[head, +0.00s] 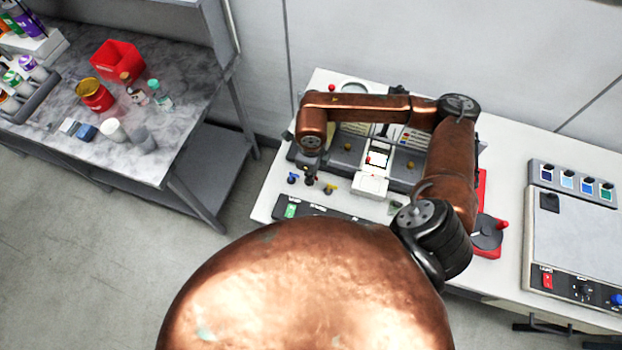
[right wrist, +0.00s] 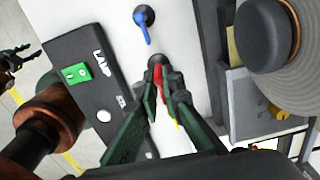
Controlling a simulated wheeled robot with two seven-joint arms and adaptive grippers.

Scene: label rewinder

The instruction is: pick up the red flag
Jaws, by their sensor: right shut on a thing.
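The red flag (right wrist: 157,76) is a small red piece between my right gripper's green fingers in the right wrist view. My right gripper (right wrist: 165,82) is shut on it, close above the white surface. In the head view my right gripper (head: 309,182) points down between the blue lever and the yellow lever; the flag is hidden there. My left gripper (right wrist: 22,56) shows only at the left edge of the right wrist view, dark, with its fingers apart and nothing between them. It is out of the head view.
A blue lever (right wrist: 144,22) and a yellow lever (head: 330,188) flank the grip closely. A dark panel (right wrist: 88,85) with a green switch lies beside it. A grey roll (right wrist: 290,60) stands on the other side. A side table (head: 75,145) holds a red bin (head: 118,60).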

